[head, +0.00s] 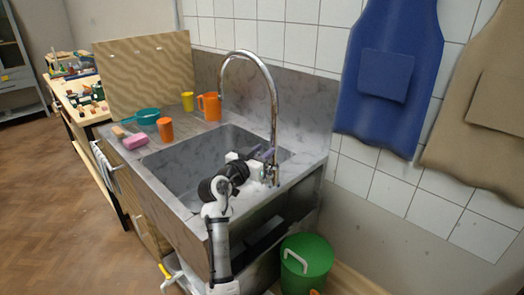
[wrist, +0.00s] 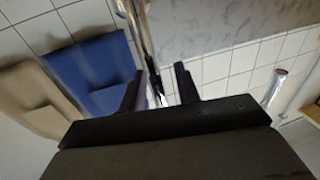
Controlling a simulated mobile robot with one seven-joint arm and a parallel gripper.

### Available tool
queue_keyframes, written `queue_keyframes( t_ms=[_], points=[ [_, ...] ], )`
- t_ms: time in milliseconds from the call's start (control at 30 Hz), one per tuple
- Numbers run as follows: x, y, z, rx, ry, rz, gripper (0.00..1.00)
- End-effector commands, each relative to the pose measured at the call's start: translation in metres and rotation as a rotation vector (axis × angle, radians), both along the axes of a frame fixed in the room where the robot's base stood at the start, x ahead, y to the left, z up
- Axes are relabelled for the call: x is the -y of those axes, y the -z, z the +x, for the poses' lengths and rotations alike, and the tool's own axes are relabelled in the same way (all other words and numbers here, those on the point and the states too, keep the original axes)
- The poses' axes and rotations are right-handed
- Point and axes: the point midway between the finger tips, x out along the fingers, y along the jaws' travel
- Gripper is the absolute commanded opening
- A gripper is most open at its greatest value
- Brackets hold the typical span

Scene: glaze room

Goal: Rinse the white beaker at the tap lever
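My gripper (head: 262,153) is over the right end of the sink, close to the chrome tap (head: 274,120). The tap's base and lever (head: 271,174) are just below the fingertips. In the wrist view my gripper (wrist: 160,84) has its two dark fingers apart, with part of the chrome tap (wrist: 143,45) showing in line with the gap. Nothing is visibly held, and I cannot tell whether a finger touches the lever. I cannot make out a white beaker in either view; my arm hides part of the basin.
An orange cup (head: 166,129), orange jug (head: 210,106), yellow cup (head: 187,101), pink sponge (head: 135,141) and teal strainer (head: 147,116) stand on the left counter. A green bin (head: 306,262) is below right. Blue (head: 388,75) and tan aprons hang on the wall.

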Motion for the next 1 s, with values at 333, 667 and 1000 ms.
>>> queue_keyframes(
  t_ms=[333, 667, 1000],
  points=[
    [-0.0002, 0.0003, -0.0001, 0.0, 0.0, 0.0, 0.11],
    [-0.0003, 0.0004, -0.0003, 0.0, 0.0, 0.0, 0.0],
    [-0.0095, 0.002, 0.0089, -0.096, 0.0, -0.095, 0.0]
  ],
)
